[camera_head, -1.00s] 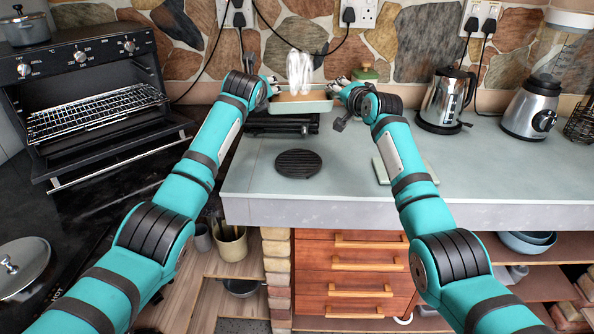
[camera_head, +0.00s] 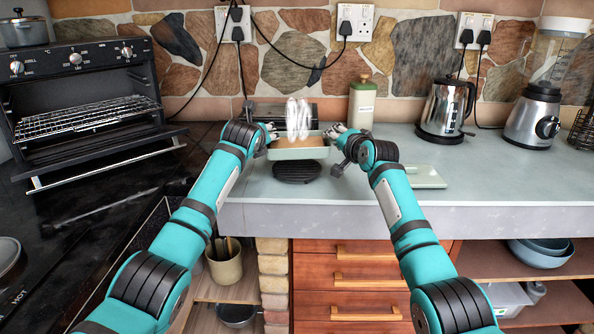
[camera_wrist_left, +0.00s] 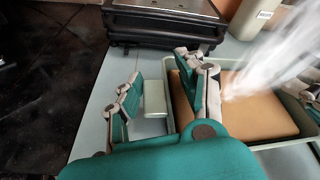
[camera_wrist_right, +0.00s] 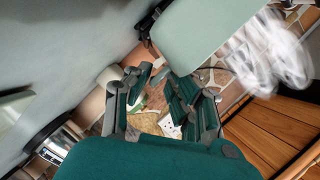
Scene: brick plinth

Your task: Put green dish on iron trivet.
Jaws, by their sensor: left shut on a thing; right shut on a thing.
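The green dish (camera_head: 298,153) is a pale green rectangular dish with brown food inside and white steam rising. It is held level between my two grippers, over the iron trivet. The round black iron trivet (camera_head: 297,175) lies on the counter, its back part hidden by the dish. My left gripper (camera_head: 269,133) is shut on the dish's left end; its handle (camera_wrist_left: 155,100) shows between the fingers in the left wrist view. My right gripper (camera_head: 336,131) is at the dish's right end, shut on it. The dish's underside (camera_wrist_right: 205,35) shows in the right wrist view.
A black appliance (camera_head: 283,111) stands behind the dish, with a green bottle (camera_head: 361,105) to its right. A pale green flat piece (camera_head: 426,177) lies right of my right arm. The kettle (camera_head: 446,105) and blender (camera_head: 535,110) stand farther right. The open oven (camera_head: 85,110) is at left.

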